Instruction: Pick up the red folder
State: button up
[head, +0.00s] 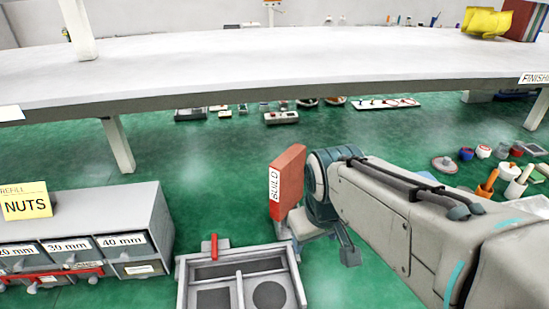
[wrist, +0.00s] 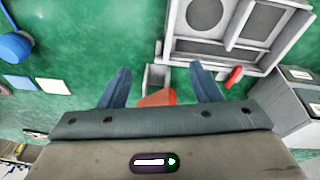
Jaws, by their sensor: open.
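The red folder (head: 287,182) stands upright in the middle of the head view, with a white "BUILD" label on its spine. In the wrist view its red end (wrist: 157,97) shows between the two blue fingers, close to the palm. My gripper (wrist: 159,72) is open, with one finger to each side of the folder and a gap on both sides. A small grey holder (wrist: 157,75) lies just beyond the folder. In the head view my arm hides part of the folder's right side and most of the gripper.
A grey tray (head: 183,285) with compartments and a red handle stands just left of the folder. A drawer cabinet (head: 150,205) with a yellow "NUTS" sign is at the left. A long white shelf (head: 260,62) spans the back. Several small parts lie on the green surface (head: 370,140).

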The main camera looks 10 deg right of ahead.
jog(key=w+a+r+n+h+p, duration=0.1)
jog(key=w+r+n+h+p, duration=0.1)
jog(key=w+r+n, duration=0.8)
jog(key=n+p, duration=0.2)
jog(key=n, duration=1.2)
send_near(286, 157)
jog(key=shift+n+h, duration=0.3)
jog(key=shift+h, duration=0.1)
jog(key=x, duration=0.3)
jog(key=w+x, duration=0.1)
jog(key=x, duration=0.3)
jog(key=shift+s+x, duration=0.2)
jog(key=shift+x, duration=1.1)
jog(key=shift+s+x, duration=0.15)
jog(key=shift+x, duration=1.15)
jog(key=shift+a+f+p, duration=0.2)
jog(key=shift+f+p, duration=0.1)
jog(key=shift+f, duration=0.15)
grip_shut()
